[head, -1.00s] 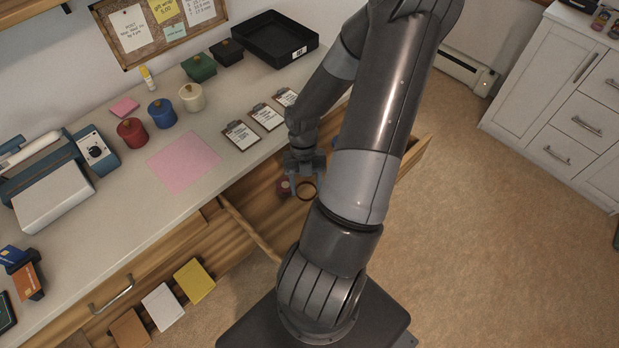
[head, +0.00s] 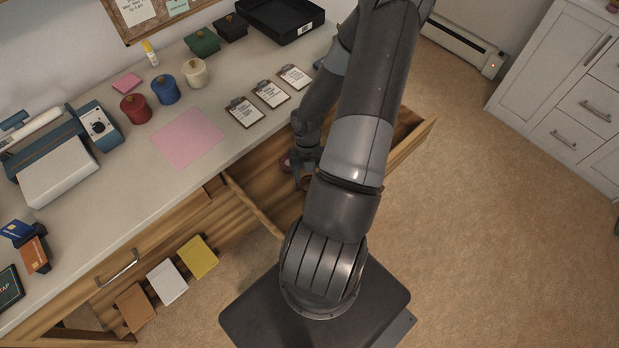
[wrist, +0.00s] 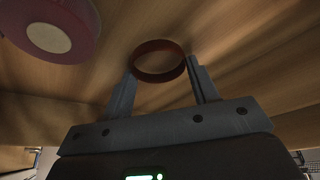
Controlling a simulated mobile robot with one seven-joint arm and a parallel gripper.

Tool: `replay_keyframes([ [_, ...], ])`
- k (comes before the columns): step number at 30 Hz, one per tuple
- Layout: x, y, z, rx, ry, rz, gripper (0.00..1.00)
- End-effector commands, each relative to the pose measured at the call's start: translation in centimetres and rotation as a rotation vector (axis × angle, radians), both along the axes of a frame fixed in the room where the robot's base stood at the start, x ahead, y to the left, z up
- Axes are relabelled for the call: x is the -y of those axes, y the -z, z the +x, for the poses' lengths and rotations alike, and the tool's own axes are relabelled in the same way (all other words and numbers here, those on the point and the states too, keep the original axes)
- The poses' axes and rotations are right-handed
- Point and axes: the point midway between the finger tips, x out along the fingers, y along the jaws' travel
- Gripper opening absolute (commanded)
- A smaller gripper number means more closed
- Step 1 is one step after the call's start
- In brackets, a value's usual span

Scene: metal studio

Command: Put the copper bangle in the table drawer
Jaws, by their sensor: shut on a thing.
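The copper bangle (wrist: 160,76) is a thin reddish-brown ring held between the two fingers of my gripper (wrist: 163,88) in the wrist view. The wood of the open table drawer (wrist: 235,40) lies close beyond it. I cannot tell whether the bangle touches the wood. In the head view the drawer (head: 408,143) is pulled out from the table front, and my gripper (head: 303,178) is down over its opening. My arm covers much of the drawer and hides the bangle there.
A dark pink round object (wrist: 55,25) is in the drawer, left of the bangle in the wrist view. The tabletop (head: 205,205) holds clipboards (head: 270,94), a pink sheet (head: 187,138), lidded pots (head: 165,90) and a black tray (head: 283,18). Carpet is clear at right.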

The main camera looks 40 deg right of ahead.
Motion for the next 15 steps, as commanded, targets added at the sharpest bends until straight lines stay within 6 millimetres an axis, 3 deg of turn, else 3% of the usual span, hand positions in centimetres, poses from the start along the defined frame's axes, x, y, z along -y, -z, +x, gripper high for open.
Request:
replay_keyframes([
  [4,-0.02,0.26,0.01,0.0,0.0,0.0,0.32],
  [5,0.0,0.25,0.03,0.0,0.0,0.0,0.56],
  [12,0.0,0.21,0.01,0.0,0.0,0.0,0.75],
  [15,0.0,0.21,0.0,0.0,0.0,0.0,0.76],
])
